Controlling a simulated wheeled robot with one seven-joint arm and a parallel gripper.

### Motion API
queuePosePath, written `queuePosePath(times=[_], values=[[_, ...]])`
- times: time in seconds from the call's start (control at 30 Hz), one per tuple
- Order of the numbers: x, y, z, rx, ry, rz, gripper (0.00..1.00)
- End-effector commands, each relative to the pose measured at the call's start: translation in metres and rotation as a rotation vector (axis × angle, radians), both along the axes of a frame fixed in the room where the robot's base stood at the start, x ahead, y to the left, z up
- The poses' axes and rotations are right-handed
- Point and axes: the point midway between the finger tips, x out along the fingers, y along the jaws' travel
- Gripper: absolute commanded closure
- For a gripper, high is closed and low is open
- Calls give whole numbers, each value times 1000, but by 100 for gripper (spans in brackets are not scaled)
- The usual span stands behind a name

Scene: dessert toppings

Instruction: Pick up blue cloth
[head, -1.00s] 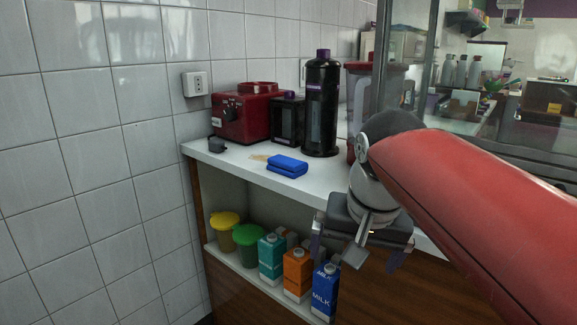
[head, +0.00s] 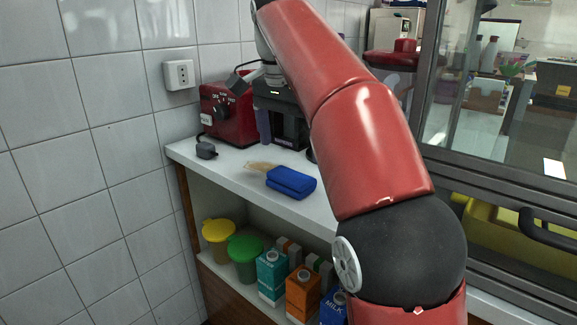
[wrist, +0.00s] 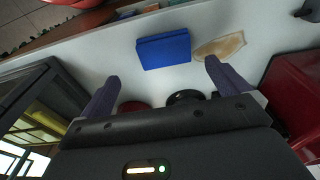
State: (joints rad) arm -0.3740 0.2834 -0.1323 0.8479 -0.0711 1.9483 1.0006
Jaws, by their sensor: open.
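The folded blue cloth (head: 291,182) lies on the white counter (head: 225,168), near its front edge. In the wrist view the cloth (wrist: 163,50) lies beyond the fingertips, roughly between their directions. My gripper (head: 287,140) is open and empty, above the back part of the counter by the appliances, apart from the cloth. Its two purple fingers spread wide in the wrist view (wrist: 162,72). My red arm hides the right part of the counter in the head view.
A beige stain (head: 262,167) lies on the counter beside the cloth. A red appliance (head: 228,112) and a black machine (head: 290,130) stand at the back. A small dark object (head: 206,150) sits at the left. The shelf below holds lidded containers (head: 245,262) and several cartons (head: 303,290).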

Motion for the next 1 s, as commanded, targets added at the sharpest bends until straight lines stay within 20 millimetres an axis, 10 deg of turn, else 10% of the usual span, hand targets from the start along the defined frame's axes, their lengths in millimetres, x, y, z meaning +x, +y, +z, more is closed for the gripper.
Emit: queuePosePath(times=[0.6, 1.0], values=[[13, -2, -74, -1, 3, -1, 0], [14, -3, -77, -1, 1, -1, 12]])
